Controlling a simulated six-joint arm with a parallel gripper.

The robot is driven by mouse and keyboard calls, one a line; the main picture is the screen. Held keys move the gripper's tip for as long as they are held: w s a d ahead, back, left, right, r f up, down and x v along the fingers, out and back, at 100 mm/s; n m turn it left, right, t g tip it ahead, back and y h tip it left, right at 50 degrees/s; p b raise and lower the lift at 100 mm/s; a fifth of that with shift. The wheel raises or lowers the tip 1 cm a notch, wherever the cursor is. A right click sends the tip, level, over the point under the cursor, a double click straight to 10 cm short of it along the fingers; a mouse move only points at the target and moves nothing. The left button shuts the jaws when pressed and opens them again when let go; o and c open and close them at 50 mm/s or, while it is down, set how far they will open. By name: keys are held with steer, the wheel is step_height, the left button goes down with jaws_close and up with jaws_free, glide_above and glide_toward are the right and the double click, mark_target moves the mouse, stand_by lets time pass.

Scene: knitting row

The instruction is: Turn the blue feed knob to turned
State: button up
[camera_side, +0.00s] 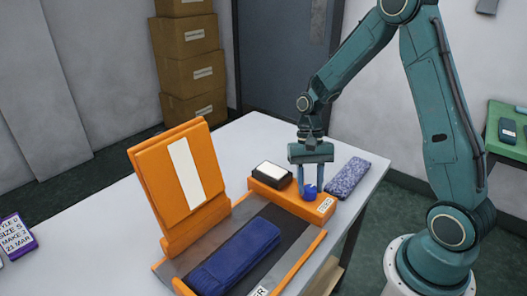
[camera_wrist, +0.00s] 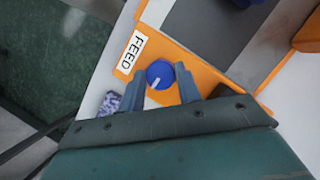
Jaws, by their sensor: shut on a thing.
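The blue feed knob (camera_side: 310,191) sits on the orange block (camera_side: 263,190) at the end of the machine, beside a white label. In the wrist view the blue knob (camera_wrist: 160,74) has a white pointer mark that runs toward its lower left edge, and the FEED label (camera_wrist: 131,52) is to its left. My gripper (camera_side: 309,190) points down over the block, with one finger on each side of the knob. In the wrist view my gripper (camera_wrist: 160,80) is shut on the knob. The exact finger contact is hard to see.
A dark blue knitted piece (camera_side: 235,257) lies on the machine bed. An orange upright panel (camera_side: 180,178) stands at the left. A black-and-white box (camera_side: 272,174) and a speckled blue-grey fabric piece (camera_side: 347,178) flank the block.

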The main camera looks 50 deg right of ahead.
steer(key=o, duration=1)
steer(key=shift+c, duration=0.2)
steer(key=v, duration=1.3)
steer(key=shift+r, duration=0.4)
steer(key=shift+w, duration=0.1)
steer(key=s+a+r+n+t+h, duration=0.2)
steer(key=s+a+r+n+t, duration=0.2)
steer(key=s+a+r, duration=0.3)
steer(key=s+a+n+t, duration=0.1)
steer(key=s+n+t, duration=0.1)
steer(key=s, duration=0.3)
steer(key=s+a+r+n+t+h, duration=0.1)
steer(key=s+n+t, duration=0.1)
steer(key=s, duration=0.3)
steer(key=shift+s+a+n+t, duration=0.35)
steer(key=shift+n+t, duration=0.05)
steer(key=shift+n, duration=0.2)
